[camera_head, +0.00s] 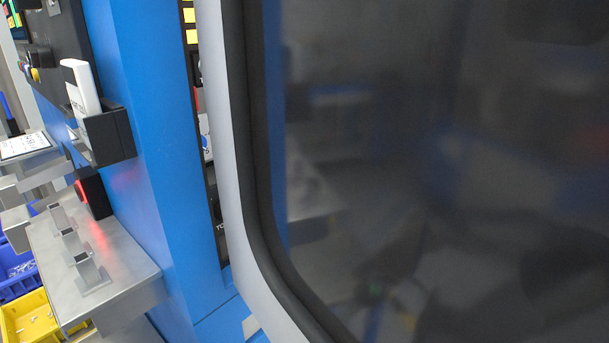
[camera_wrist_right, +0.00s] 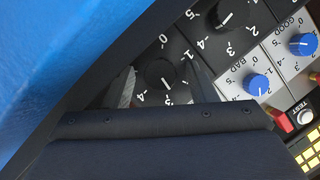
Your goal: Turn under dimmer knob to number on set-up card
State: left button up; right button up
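In the right wrist view a black knob (camera_wrist_right: 160,72) with a white pointer line sits on a dark panel, ringed by white numerals. Its pointer aims down and to the right. My right gripper (camera_wrist_right: 163,82) is open, with one grey finger on each side of this knob and visible gaps between. A second black knob (camera_wrist_right: 228,13) is above right. I cannot tell from any label which is the under dimmer. In the head view a white card (camera_head: 22,145) with print lies at the left; its text is unreadable. My left gripper is not in view.
Blue knobs (camera_wrist_right: 257,85) and a TEST button (camera_wrist_right: 304,116) are right of the black knobs. A blue frame (camera_wrist_right: 60,60) runs close along the left. In the head view a dark-windowed door (camera_head: 430,170) covers most of the picture, beside a metal shelf (camera_head: 125,275).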

jog(key=shift+d, duration=0.1)
jog(key=v, duration=0.7)
jog(key=shift+s+d+r, duration=0.1)
jog(key=shift+s+d, duration=0.1)
jog(key=shift+d, duration=0.05)
